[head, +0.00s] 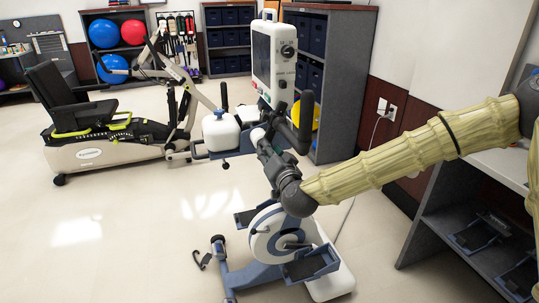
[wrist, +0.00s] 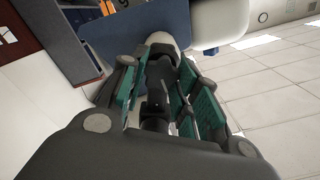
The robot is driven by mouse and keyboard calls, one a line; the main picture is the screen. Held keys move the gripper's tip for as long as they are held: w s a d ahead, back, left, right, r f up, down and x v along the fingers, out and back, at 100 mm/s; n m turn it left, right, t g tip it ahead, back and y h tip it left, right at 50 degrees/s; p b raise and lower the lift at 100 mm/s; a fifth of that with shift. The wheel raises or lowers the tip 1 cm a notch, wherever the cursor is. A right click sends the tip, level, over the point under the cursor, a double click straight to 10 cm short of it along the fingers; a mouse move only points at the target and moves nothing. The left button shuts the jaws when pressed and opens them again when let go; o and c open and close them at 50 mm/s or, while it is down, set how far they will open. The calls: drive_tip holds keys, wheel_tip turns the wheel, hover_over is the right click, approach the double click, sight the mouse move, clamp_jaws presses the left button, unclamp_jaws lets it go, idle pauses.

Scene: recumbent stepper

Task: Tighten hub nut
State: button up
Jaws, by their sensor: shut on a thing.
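A white and blue exercise machine stands in the middle of the head view, with a white console (head: 274,58) on top and a round white wheel housing (head: 270,236) low down. My gripper (head: 268,146) is at its upper column, beside a white rounded hub (head: 257,134). In the wrist view, my gripper (wrist: 160,82) has its green-padded fingers on both sides of a dark, knob-like part (wrist: 156,98), and is shut on it. This is probably the hub nut; its shape is partly hidden by the fingers. A white rounded end (wrist: 165,42) shows just beyond the fingertips.
A white container (head: 221,131) sits left of the hub. A black upright handle (head: 306,113) stands close to my gripper on the right. A recumbent stepper (head: 110,140) is at the left. A grey bench (head: 470,225) is at the right. The floor at front left is clear.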

idle(0.3)
drive_tip(key=o, duration=1)
drive_tip(key=v, duration=1.2)
drive_tip(key=shift+f, duration=0.1)
